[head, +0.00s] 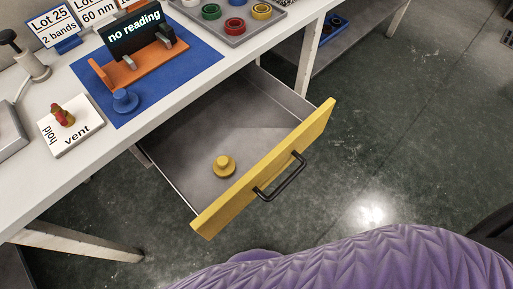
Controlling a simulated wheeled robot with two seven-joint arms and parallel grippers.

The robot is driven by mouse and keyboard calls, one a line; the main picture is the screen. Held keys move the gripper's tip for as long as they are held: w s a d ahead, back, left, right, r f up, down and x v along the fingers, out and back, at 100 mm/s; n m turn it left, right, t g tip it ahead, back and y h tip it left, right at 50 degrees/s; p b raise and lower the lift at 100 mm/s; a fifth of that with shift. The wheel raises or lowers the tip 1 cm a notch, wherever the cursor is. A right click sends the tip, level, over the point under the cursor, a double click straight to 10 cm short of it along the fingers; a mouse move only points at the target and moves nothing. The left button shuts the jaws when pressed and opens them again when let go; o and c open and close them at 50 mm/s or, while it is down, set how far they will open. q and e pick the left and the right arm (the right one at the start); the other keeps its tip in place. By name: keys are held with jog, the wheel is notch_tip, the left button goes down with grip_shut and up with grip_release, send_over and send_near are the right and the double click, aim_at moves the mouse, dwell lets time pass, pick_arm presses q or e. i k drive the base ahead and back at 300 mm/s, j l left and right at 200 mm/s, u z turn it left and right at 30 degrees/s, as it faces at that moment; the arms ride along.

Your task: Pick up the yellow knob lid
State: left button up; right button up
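The yellow knob lid (224,166) lies in the open drawer (190,150), near the inside of its yellow front panel. It is a small round disc with a raised knob on top, and it sits knob up on the grey drawer floor. The drawer is pulled well out from under the white table (75,95). Neither of my grippers shows in the head view.
The yellow drawer front (270,170) has a black bar handle (282,178). On the table are a blue mat (90,75), an orange stand with a "no reading" display (137,33), a blue knob lid (125,101), a hold/vent block (85,132) and a grey tray (262,28) of coloured rings.

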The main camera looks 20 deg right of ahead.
aim_at(223, 166)
jog(key=k+l+u, duration=0.1)
jog(key=l+u, duration=0.35)
jog(key=k+l+u, duration=0.15)
jog(key=l+u, duration=0.25)
jog(key=k+l+u, duration=0.2)
jog(key=l+u, duration=0.25)
jog(key=k+l+u, duration=0.25)
jog(key=u, duration=0.15)
jog(key=k+l+u, duration=0.25)
jog(key=u, duration=0.2)
jog(key=k+j, duration=0.05)
